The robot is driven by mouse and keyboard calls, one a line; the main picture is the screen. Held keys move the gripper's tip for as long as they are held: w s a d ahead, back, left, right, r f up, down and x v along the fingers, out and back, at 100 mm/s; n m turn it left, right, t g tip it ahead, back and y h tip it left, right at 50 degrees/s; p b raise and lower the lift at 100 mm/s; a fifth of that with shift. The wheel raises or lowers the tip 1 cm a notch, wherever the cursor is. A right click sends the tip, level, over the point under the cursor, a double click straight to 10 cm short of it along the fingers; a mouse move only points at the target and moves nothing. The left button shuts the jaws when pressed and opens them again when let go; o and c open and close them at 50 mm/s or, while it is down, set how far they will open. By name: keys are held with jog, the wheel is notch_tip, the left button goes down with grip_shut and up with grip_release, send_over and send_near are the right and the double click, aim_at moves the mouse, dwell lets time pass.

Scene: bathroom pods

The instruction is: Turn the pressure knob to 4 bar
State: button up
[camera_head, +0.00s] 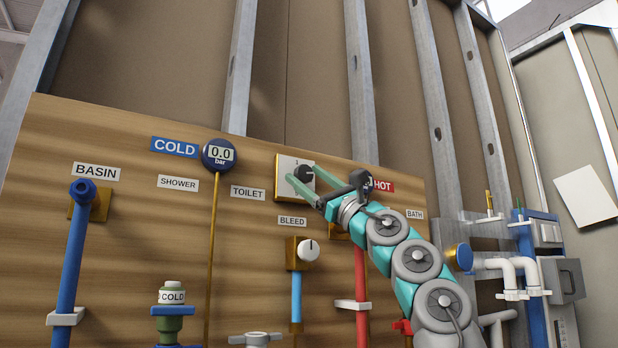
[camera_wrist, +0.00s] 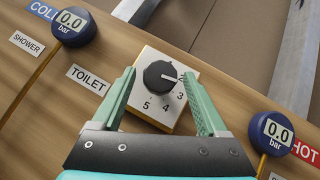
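The pressure knob (camera_wrist: 158,74) is a round black dial on a white plate (camera_wrist: 150,54) with a numbered scale. The digits 3, 4 and 5 are readable along its lower side. Its white mark points right, just above the 3. The knob also shows in the head view (camera_head: 305,174). My gripper (camera_wrist: 159,77) is open, with its teal fingers on either side of the knob. Whether a finger touches the knob I cannot tell. In the head view my gripper (camera_head: 302,162) reaches the plate from the lower right.
A cold gauge (camera_head: 220,154) reads 0.0 bar. A hot gauge (camera_wrist: 272,132) also reads 0.0 bar. The white bleed knob (camera_head: 309,250) and a red pipe (camera_head: 361,280) are below. Metal studs (camera_head: 240,70) stand behind the wooden board (camera_head: 130,230).

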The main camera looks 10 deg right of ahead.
grip_shut()
dwell(0.4)
